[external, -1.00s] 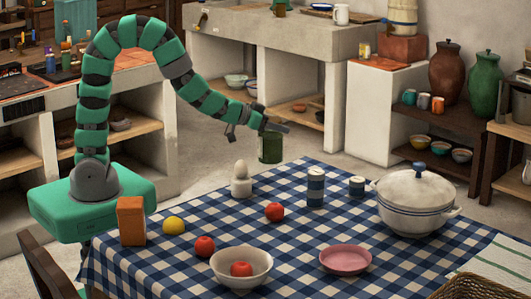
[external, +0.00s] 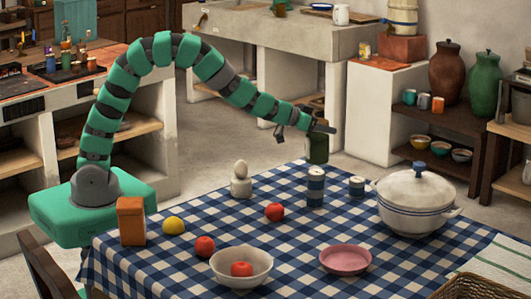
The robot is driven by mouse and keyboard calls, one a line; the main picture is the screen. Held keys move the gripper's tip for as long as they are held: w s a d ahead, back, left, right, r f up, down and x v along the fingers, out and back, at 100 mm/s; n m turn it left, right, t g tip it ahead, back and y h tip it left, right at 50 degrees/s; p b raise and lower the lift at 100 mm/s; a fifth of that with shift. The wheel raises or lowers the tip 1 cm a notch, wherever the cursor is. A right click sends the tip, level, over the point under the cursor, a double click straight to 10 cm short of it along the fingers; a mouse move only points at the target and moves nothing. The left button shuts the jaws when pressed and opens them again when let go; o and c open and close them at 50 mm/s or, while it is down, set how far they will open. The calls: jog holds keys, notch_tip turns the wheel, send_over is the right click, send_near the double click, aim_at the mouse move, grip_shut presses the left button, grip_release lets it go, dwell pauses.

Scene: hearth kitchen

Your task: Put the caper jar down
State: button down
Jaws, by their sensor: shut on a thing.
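The caper jar, a dark green jar (external: 318,150), hangs upright from my gripper (external: 315,129). My gripper is shut on the top of the jar; the jaws hide its upper end. In the picture the jar's bottom is just above the blue-and-white canister (external: 316,188), near the far edge of the checked table (external: 325,222). I cannot tell how far the jar is from the canister in depth, or whether it is over the cloth.
An egg in a cup (external: 241,182), a small blue-and-white pot (external: 356,185) and a white tureen (external: 418,203) stand on the table. Nearer are a tomato (external: 274,212), a bowl (external: 241,266) and a pink dish (external: 345,259). Bare cloth shows in the middle.

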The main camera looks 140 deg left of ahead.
aim_at(322, 136)
jog(key=shift+f+b, duration=0.65)
jog(key=shift+f, duration=1.2)
jog(key=shift+r, duration=0.1)
jog(key=shift+c, duration=2)
grip_release()
jog(key=p+v, duration=0.2)
jog(key=v, duration=1)
jog(key=shift+p, duration=0.3)
jog(key=shift+s, duration=0.1)
